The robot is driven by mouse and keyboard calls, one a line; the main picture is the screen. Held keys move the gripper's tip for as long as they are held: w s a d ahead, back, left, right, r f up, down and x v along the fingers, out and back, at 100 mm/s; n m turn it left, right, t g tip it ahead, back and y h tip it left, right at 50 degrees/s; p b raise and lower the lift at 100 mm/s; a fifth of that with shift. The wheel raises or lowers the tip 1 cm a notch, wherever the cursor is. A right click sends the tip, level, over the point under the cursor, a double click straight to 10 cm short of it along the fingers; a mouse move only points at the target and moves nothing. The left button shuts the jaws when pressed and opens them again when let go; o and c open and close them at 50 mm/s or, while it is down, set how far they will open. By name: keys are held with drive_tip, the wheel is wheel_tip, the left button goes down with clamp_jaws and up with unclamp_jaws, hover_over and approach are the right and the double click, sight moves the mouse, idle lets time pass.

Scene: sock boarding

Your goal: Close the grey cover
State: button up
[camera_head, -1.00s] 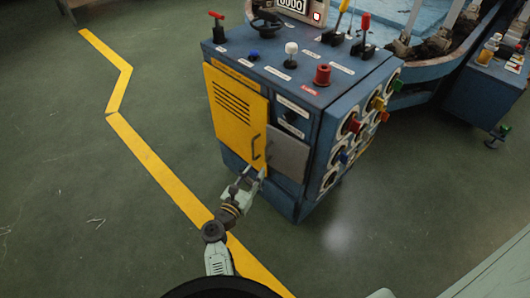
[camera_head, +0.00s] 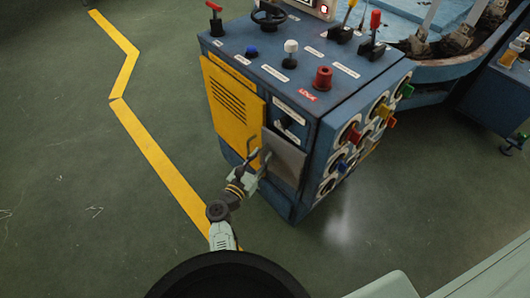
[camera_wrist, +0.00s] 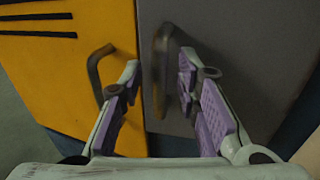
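The grey cover (camera_head: 285,158) is a small panel on the front of the blue cabinet, right of the yellow door (camera_head: 232,108). I cannot tell from the head view whether it sits flush. In the wrist view the grey cover (camera_wrist: 250,45) fills the right side, with a dark upright handle (camera_wrist: 162,70) near its left edge. My gripper (camera_wrist: 158,72) is open, its two purple-padded fingers on either side of that handle. I see no clear contact with it. In the head view my gripper (camera_head: 260,162) is at the cover's left edge and hides part of it.
The yellow door has its own dark handle (camera_wrist: 97,70), just left of my left finger. Knobs and levers, such as a red knob (camera_head: 322,78), stand on the cabinet top. Coloured knobs line its right side. Green floor with a yellow line (camera_head: 160,160) is clear to the left.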

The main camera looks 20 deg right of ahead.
drive_tip(key=shift+w, duration=0.1)
drive_tip(key=shift+c, duration=0.2)
clamp_jaws()
idle(0.7)
